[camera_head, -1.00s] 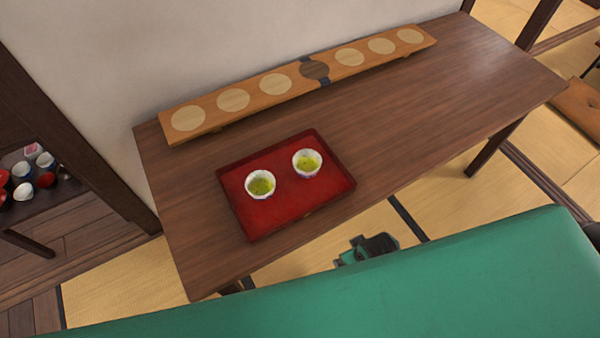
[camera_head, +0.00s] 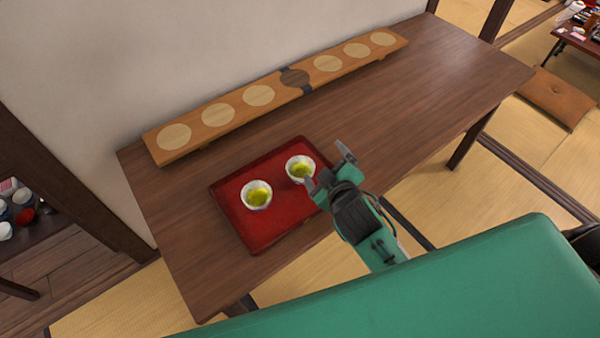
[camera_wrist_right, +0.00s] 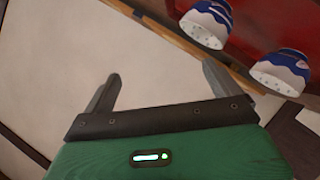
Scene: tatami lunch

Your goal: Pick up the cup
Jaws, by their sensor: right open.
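Two white cups of yellow-green tea stand upright on a red tray (camera_head: 232,217) in the head view: a left cup (camera_head: 257,206) and a right cup (camera_head: 292,166). My right gripper (camera_head: 325,166) is open and empty over the tray's right edge, close to the right cup. One of its fingers overlaps that cup's right side in the picture; I cannot tell if it touches. In the right wrist view both cups, with blue bands (camera_wrist_right: 206,25) (camera_wrist_right: 283,73), appear at upper right, outside the open fingers (camera_wrist_right: 160,88). My left gripper is out of view.
The tray sits on a brown wooden table (camera_head: 420,105). A long wooden board (camera_head: 239,99) with round pale inlays lies along the wall behind it. The table right of the tray is clear. A cushion (camera_head: 555,98) lies on the floor at right.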

